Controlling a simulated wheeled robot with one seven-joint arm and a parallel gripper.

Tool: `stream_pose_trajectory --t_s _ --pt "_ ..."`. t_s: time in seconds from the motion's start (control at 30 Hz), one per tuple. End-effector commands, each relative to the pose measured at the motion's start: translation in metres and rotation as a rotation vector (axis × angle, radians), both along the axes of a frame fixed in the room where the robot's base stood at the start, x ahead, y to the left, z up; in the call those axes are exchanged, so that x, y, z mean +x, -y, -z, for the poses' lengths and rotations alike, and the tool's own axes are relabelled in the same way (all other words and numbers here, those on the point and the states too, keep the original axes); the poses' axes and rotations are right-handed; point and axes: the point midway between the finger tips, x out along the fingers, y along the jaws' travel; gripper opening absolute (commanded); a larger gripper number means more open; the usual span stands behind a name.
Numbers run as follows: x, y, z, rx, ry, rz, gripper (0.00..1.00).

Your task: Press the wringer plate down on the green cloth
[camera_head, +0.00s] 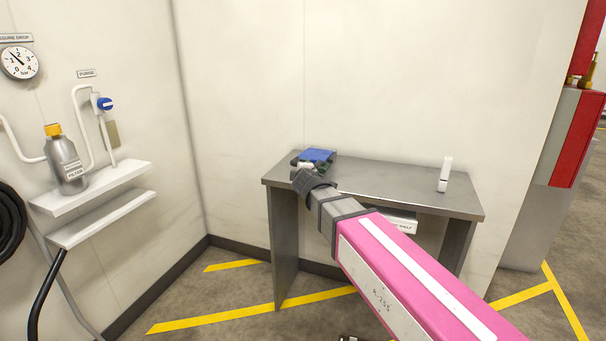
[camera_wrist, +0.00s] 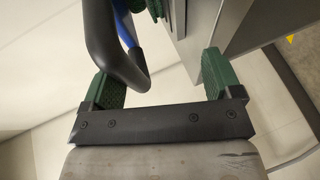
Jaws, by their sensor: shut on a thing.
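A blue plate-like piece (camera_head: 317,155) lies at the left end of the metal table, at the tip of my arm. I take it to be the wringer plate. My gripper (camera_head: 305,176) is at its near side and hides part of it. A blue strip (camera_wrist: 126,28) shows beside the handle. Textured green (camera_wrist: 152,8) shows at the top edge; I cannot tell whether it is the cloth.
The metal table (camera_head: 400,184) is mostly bare to the right, with a small white upright item (camera_head: 445,174) near its right end. A wall stands close behind it. White shelves (camera_head: 95,188) with a filter bottle (camera_head: 66,164) are at the left.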

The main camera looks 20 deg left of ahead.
Motion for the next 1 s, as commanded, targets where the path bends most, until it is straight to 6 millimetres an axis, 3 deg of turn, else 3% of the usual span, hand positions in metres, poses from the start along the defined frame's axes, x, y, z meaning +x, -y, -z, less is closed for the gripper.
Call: stream_pose_trajectory --t_s 0.03,0.1,0.13,0.17,0.53,0.77,0.8,0.87,1.0 --pt "0.002 0.002 0.009 0.0 -0.027 0.018 0.42" --pt "0.002 0.001 0.009 -0.001 -0.026 0.018 0.42" --pt "0.002 0.001 0.009 0.0 -0.025 0.018 0.75" --pt "0.002 0.002 0.009 0.0 -0.025 0.018 0.78" --pt "-0.004 0.004 0.006 -0.001 -0.024 0.017 0.77" --pt "-0.032 0.015 -0.002 0.0 -0.022 0.014 0.77" --pt "-0.039 0.017 -0.004 0.0 -0.022 0.013 0.75" --pt "-0.05 0.021 -0.008 0.001 -0.021 0.013 0.48" --pt "-0.073 0.029 -0.017 0.001 -0.016 0.011 0.48"
